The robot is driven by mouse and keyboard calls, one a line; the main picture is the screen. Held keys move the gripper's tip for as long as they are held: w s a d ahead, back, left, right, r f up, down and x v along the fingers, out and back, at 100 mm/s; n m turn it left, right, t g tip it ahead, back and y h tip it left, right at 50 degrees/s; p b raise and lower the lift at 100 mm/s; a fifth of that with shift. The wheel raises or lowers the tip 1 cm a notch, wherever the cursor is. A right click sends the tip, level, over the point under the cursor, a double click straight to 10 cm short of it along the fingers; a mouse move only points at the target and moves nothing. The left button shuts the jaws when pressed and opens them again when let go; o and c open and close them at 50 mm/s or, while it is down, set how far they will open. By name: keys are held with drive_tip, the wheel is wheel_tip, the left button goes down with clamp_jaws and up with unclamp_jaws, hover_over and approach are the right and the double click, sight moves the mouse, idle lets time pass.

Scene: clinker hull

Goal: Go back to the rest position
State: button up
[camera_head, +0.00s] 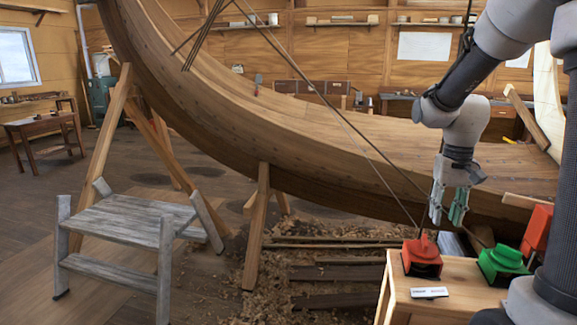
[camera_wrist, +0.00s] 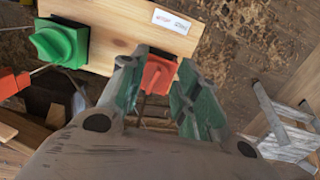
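My gripper (camera_head: 447,215) hangs pointing down at the right of the head view, its two green-padded fingers spread apart. In the wrist view my gripper (camera_wrist: 155,68) is open, with nothing between its pads. A red knob block (camera_head: 422,258) on the wooden bench top (camera_head: 455,275) is just below the fingertips. In the wrist view the red knob block (camera_wrist: 157,76) shows between the fingers, partly hidden by them. I cannot tell the exact gap. A green knob block (camera_head: 503,262) stands to its right on the bench; it also shows in the wrist view (camera_wrist: 60,42).
A red-orange object (camera_head: 537,230) stands at the bench's back right. A white label (camera_head: 430,292) lies at the bench's front. The planked hull (camera_head: 330,150) curves behind my arm, propped by wooden struts (camera_head: 257,225). A grey step stool (camera_head: 135,222) stands left. Shavings cover the floor.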

drive_tip(key=s+a+r+n+t, duration=0.1)
drive_tip(key=s+r, duration=0.3)
drive_tip(key=s, duration=0.4)
drive_tip(key=s+a+r+n+t, duration=0.1)
drive_tip(key=s+a+r+t, duration=0.2)
drive_tip(key=s, duration=0.6)
drive_tip(key=shift+s+r+n+t, duration=0.15)
drive_tip(key=shift+r+n+t, duration=0.25)
drive_tip(key=shift+r, duration=0.8)
